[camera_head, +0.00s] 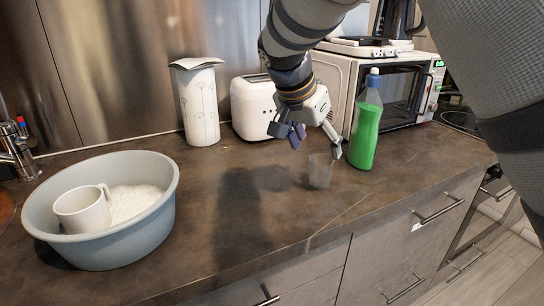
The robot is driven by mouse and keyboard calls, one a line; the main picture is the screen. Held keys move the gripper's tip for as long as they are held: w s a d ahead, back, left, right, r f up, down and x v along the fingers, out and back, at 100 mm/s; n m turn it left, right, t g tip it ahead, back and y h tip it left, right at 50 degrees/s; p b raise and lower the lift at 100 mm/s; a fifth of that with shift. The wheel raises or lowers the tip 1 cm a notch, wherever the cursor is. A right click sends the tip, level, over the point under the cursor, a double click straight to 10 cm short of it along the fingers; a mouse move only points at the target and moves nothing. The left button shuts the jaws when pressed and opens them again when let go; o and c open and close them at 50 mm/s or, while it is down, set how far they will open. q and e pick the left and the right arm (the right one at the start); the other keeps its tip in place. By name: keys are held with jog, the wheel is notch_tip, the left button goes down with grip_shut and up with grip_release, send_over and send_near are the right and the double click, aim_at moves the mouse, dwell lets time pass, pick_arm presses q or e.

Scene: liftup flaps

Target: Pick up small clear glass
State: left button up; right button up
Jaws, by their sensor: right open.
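The small clear glass (320,172) stands upright on the dark countertop (240,215), left of a green bottle (366,125). It is faint and see-through. My right gripper (317,146) comes down from above and is open just over the glass. One finger is above and left of the glass, the other is above its right side, near the bottle. I cannot tell whether a finger touches the glass. My left gripper is not in the picture.
The green bottle stands close to the right finger. Behind are a white toaster (251,108), a white canister (199,105) and a microwave (398,95). A grey basin (125,240) with a white mug (83,210) is at left. The counter in front of the glass is clear.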

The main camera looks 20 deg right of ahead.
aim_at(319, 161)
jog(key=x, duration=0.8)
jog(key=shift+s+a+f, duration=0.2)
jog(key=shift+a+f, duration=0.05)
jog(key=shift+f, duration=0.05)
jog(key=shift+r, duration=0.15)
jog(key=shift+c, duration=1.1)
jog(key=c, duration=1.1)
